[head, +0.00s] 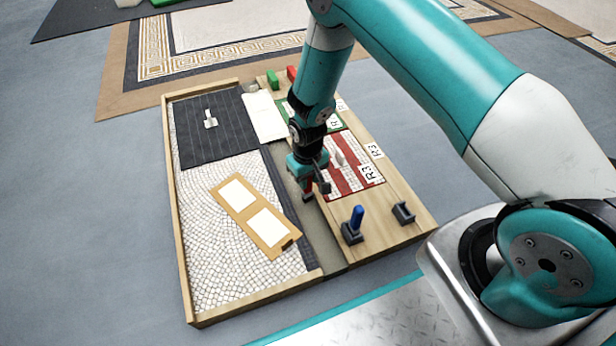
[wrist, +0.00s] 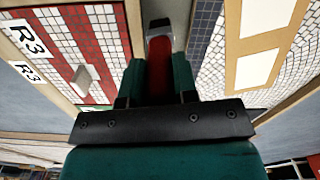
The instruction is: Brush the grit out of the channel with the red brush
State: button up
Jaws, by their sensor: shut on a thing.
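My gripper (head: 309,178) is over the channel (head: 320,242), a grey strip between the dark tile border and the wooden board. It is shut on the red brush; the red handle (wrist: 160,70) shows between the teal fingers in the wrist view, with a grey head beyond it. In the head view a little of the red brush shows below the fingers, pointing down into or just above the channel; I cannot tell whether it touches the bottom. I cannot make out any grit in the visible part of the channel.
A blue-handled tool (head: 356,219) stands in a dark holder on the board, beside an empty holder (head: 403,212). A red-and-white mosaic panel (head: 352,165) lies right of my gripper. A tan frame with two white openings (head: 257,216) lies on the pale mosaic at left.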

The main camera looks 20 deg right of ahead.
jog(key=shift+f, duration=0.6)
dwell(1.5)
jog(key=shift+w, duration=0.1)
jog(key=shift+w+b, duration=4.1)
jog(key=shift+w, duration=4.45)
notch_tip(320, 180, up, 5)
jog(key=p, duration=0.4)
jog(key=shift+w+r, duration=0.1)
jog(key=shift+r, duration=0.05)
jog(key=shift+a+f+b, duration=0.3)
jog(key=shift+f, duration=0.4)
jog(key=shift+a+f+b, duration=0.3)
jog(key=shift+f, duration=0.4)
jog(key=shift+a+f+b, duration=0.3)
jog(key=shift+f, duration=0.4)
